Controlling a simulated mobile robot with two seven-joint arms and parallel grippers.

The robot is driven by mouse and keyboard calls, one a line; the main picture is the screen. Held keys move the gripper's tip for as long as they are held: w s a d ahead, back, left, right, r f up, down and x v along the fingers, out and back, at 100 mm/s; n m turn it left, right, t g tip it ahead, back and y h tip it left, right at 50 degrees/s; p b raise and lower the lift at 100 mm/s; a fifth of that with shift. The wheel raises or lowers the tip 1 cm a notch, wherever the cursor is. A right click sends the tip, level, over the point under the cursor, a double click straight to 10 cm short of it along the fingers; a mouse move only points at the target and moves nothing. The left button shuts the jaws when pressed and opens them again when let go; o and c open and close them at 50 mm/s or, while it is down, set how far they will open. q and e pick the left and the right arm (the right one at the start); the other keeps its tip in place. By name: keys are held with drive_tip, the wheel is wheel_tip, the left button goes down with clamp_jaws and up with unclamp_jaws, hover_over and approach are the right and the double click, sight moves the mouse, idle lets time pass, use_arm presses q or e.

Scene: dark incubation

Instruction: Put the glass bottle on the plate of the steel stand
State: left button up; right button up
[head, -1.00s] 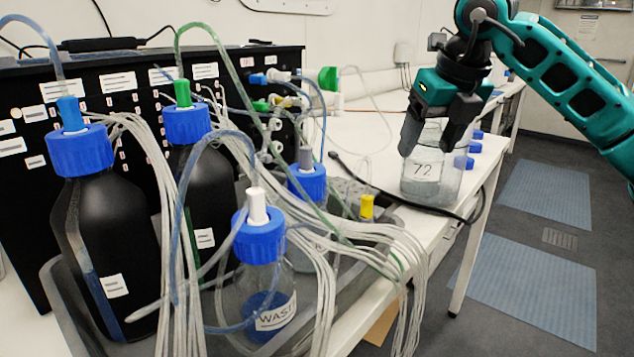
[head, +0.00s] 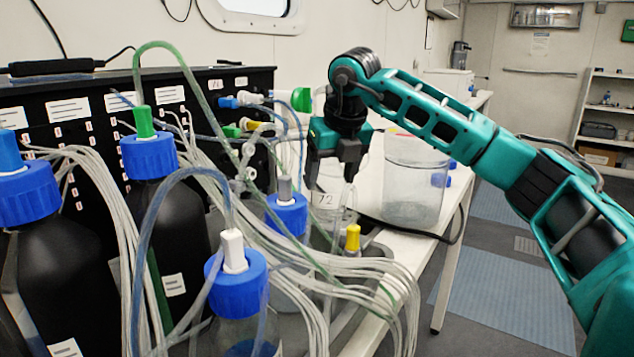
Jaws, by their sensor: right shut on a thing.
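My right gripper (head: 331,176) shows in the middle of the head view, pointing down above the bench. It is shut on a clear glass bottle (head: 327,200), which carries a white label reading 72. The bottle's lower part is partly hidden by the tubing and capped bottles in front. I cannot make out whether its base touches anything. I cannot clearly pick out the steel stand or its plate. My left gripper is not in view.
A large clear glass jar (head: 414,185) stands on the white bench right of the gripper. Blue-capped bottles, one with a white top (head: 236,275), and bundled tubes crowd the front left. A black cable lies near the jar. A black rack (head: 75,110) stands behind.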

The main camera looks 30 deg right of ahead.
drive_tip(key=shift+w+a+f, duration=0.3)
drive_tip(key=shift+w+f, duration=0.3)
drive_tip(key=shift+w, duration=0.15)
drive_tip(key=shift+w+a+f, duration=0.3)
drive_tip(key=shift+w+f, duration=0.25)
drive_tip(key=shift+w, duration=0.15)
drive_tip(key=shift+f, duration=0.15)
drive_tip(key=o, duration=1.2)
drive_tip(key=v, duration=0.5)
drive_tip(key=shift+w+p, duration=0.1)
drive_tip(key=shift+p, duration=0.25)
drive_tip(key=s+a, duration=0.2)
drive_tip(key=s, duration=1)
drive_tip(key=shift+a+b, duration=0.2)
drive_tip(key=shift+b, duration=0.25)
